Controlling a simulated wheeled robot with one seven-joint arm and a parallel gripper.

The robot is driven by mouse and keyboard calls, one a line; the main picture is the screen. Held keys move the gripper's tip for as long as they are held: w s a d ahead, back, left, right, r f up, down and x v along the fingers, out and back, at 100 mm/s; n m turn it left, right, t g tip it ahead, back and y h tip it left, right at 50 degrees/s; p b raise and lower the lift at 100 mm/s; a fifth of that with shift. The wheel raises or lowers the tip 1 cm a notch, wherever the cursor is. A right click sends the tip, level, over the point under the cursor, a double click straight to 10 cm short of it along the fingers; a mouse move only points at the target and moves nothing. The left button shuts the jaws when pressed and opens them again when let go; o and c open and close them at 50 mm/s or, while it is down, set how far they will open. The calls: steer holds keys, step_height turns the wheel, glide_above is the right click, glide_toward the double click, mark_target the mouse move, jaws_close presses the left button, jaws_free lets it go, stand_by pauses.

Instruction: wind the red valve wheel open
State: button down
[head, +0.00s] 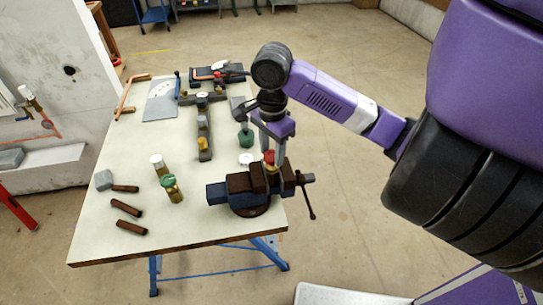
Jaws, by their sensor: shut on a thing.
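The red valve wheel (269,158) is small and sits on a valve above the jaws of the blue and brown vise (247,190), at the near right of the workbench. My gripper (272,155) points down over it, with one finger on each side. It is shut on the wheel. The fingers hide part of the wheel, and its turn angle cannot be told. The valve body under the wheel is mostly hidden by the fingers and the vise jaws.
The pale workbench (95,228) holds a green-capped valve (170,188), a white-capped one (158,165) and brown pieces (126,208) at left. A green-topped item (245,138) and white disc (246,158) lie close to my gripper. The vise handle (305,195) sticks out right.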

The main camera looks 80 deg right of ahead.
steer(key=n+b, duration=0.1)
steer(key=n, duration=0.5)
steer(key=shift+f, duration=0.1)
steer(key=n+b, duration=0.1)
steer(key=n, duration=0.4)
steer(key=shift+f+n, duration=0.1)
steer(key=shift+n, duration=0.3)
steer(key=n+b, duration=0.1)
steer(key=n, duration=0.4)
steer(key=shift+b, duration=0.3)
steer(key=n+b, duration=0.2)
steer(key=n, duration=0.3)
steer(key=shift+f, duration=0.1)
steer(key=c, duration=1.2)
jaws_free()
steer(key=shift+n, duration=0.8)
steer(key=shift+c, duration=0.2)
steer(key=o, duration=0.3)
steer(key=shift+r, duration=0.35)
